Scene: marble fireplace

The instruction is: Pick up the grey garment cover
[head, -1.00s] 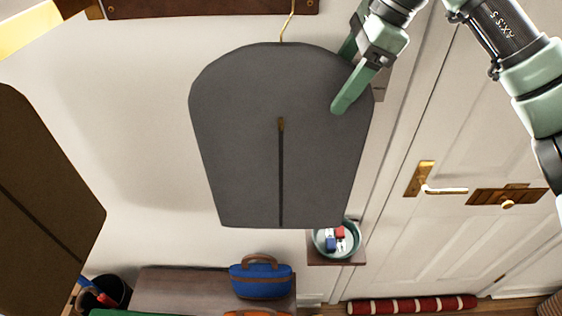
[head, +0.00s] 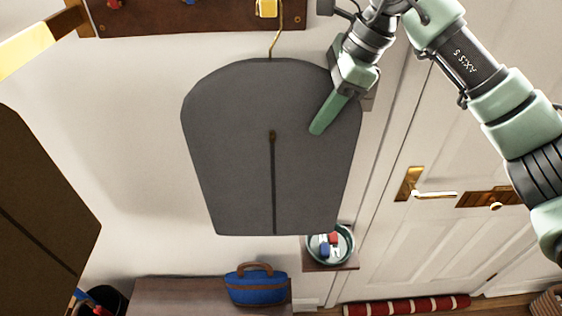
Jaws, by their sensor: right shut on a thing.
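The grey garment cover (head: 230,150) hangs upright in the middle of the head view, with a dark zip line down its front. A gold hanger hook (head: 275,35) rises from its top toward a yellow peg on the board. My right gripper (head: 322,118) is shut on the cover's upper right edge, one green finger lying over the front face. The other finger is hidden behind the cover. I cannot tell whether the hook touches the peg. My left gripper is not in view.
A brown peg board (head: 180,15) runs along the top. A brown garment cover (head: 40,200) hangs at the left. Below are a bench (head: 170,295), a blue bag (head: 256,285) and a small shelf with a round bowl (head: 345,255). A white door (head: 440,250) stands at the right.

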